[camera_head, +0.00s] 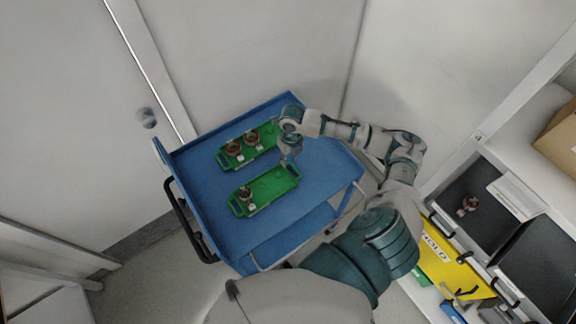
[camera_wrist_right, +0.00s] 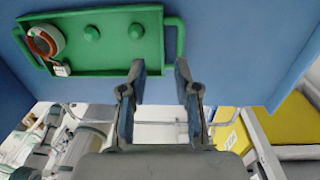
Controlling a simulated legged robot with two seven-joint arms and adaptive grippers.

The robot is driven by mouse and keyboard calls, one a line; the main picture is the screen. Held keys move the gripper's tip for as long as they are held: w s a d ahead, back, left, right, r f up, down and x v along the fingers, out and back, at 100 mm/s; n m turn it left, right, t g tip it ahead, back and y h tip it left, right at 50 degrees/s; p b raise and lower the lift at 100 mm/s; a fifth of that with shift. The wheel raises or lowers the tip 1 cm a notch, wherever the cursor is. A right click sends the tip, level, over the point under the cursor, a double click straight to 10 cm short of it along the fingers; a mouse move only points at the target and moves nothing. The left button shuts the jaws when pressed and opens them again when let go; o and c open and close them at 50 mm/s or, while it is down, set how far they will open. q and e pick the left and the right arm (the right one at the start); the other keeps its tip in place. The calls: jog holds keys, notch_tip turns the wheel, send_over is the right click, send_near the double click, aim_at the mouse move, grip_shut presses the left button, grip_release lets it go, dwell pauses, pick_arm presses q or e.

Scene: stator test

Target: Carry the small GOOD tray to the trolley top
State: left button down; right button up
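Two green trays lie on the blue trolley top (camera_head: 318,180); no GOOD label is readable. The nearer green tray (camera_head: 272,187) holds one copper-coloured stator (camera_head: 246,193) at its left end. In the right wrist view this tray (camera_wrist_right: 110,50) shows its stator (camera_wrist_right: 45,42), bare pegs and an end handle. The farther green tray (camera_head: 269,134) holds two stators (camera_head: 242,143). My left gripper is not in view.
The trolley has a black push handle (camera_head: 189,222) at its left. A door with a knob (camera_head: 147,117) stands behind left. At right, a shelf carries black trays (camera_head: 478,215), one with a stator, and a yellow bin (camera_head: 450,272). A cardboard box (camera_head: 560,140) sits above.

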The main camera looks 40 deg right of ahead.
jog(key=shift+d+r, duration=0.1)
jog(key=shift+r, duration=1.9)
